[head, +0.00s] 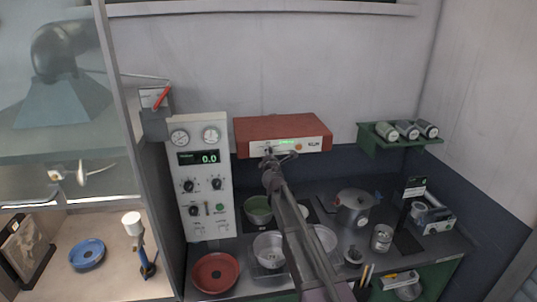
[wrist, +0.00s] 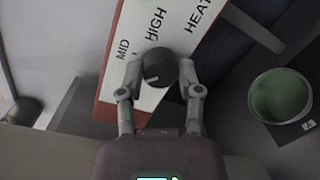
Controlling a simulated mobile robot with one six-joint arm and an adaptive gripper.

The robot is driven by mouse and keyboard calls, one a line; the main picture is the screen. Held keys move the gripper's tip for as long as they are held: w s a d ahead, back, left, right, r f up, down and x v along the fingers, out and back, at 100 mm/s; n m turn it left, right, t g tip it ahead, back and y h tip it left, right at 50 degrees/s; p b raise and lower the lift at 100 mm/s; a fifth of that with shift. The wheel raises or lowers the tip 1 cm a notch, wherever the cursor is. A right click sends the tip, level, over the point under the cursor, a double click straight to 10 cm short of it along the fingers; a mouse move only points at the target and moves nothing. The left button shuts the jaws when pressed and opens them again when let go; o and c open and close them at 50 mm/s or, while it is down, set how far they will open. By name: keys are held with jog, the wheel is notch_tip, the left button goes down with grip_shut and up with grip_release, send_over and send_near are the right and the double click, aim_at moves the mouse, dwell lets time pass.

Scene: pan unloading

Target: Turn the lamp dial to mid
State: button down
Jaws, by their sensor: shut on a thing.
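The lamp unit is a red-topped box (head: 283,128) on the back wall with a white front panel (head: 312,145). In the wrist view its panel (wrist: 136,22) reads MID, HIGH and HEAT, tilted in the picture. The lamp dial (wrist: 157,70) is a round black knob below the MID and HIGH labels, with a small pale mark. Which label the mark points to I cannot tell. My gripper (wrist: 160,73) is shut on the dial, one finger on each side. In the head view my gripper (head: 276,157) is at the panel's lower left and hides the dial.
A green bowl (wrist: 281,94) stands below the lamp. A control cabinet (head: 203,230) with gauges is left of it. A red plate (head: 216,273), a lidded pot (head: 353,211) and a can (head: 381,238) stand on the counter. A green shelf (head: 400,142) holds jars.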

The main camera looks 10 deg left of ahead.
jog(key=shift+w+r+m+g+y+p, duration=0.1)
jog(key=shift+m+g+y+p, duration=0.15)
jog(key=shift+m, duration=1.75)
jog(key=shift+m+g+y+p, duration=0.15)
jog(key=shift+m+p, duration=0.15)
jog(key=shift+m, duration=1.7)
jog(key=shift+c, duration=1.3)
grip_release()
